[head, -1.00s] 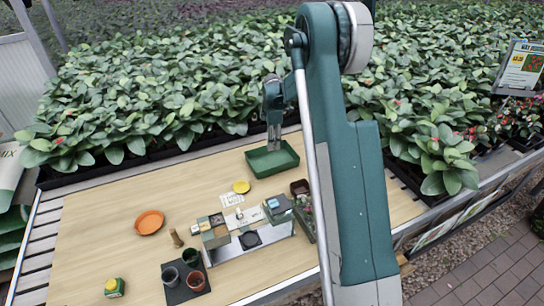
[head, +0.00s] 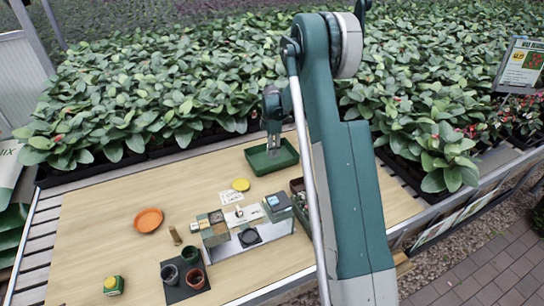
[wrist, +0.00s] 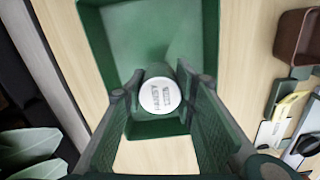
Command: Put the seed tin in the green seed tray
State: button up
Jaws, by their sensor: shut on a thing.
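The seed tin (wrist: 160,97), with a white, printed round lid, is upright between my gripper's fingers in the wrist view. My gripper (wrist: 158,92) is shut on it, one finger at each side. The green seed tray (wrist: 148,30) is a shallow rectangular tray seen beneath the tin. In the head view my gripper (head: 273,148) hangs over the tray (head: 289,158) near the back of the table. I cannot tell whether the tin touches the tray floor. The tin is hard to make out in the head view.
Pots stand on a dark mat (head: 181,293) at the front. A green-and-yellow container (head: 114,286) is front left. Leafy plants (head: 150,95) line the back.

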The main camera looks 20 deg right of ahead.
jog(key=shift+f, duration=1.85)
jog(key=shift+f+b, duration=0.15)
jog(key=shift+b, duration=0.2)
jog(key=o, duration=0.9)
notch_tip(320, 180, up, 12)
jog(key=shift+r+p, duration=0.2)
jog(key=shift+p, duration=0.6)
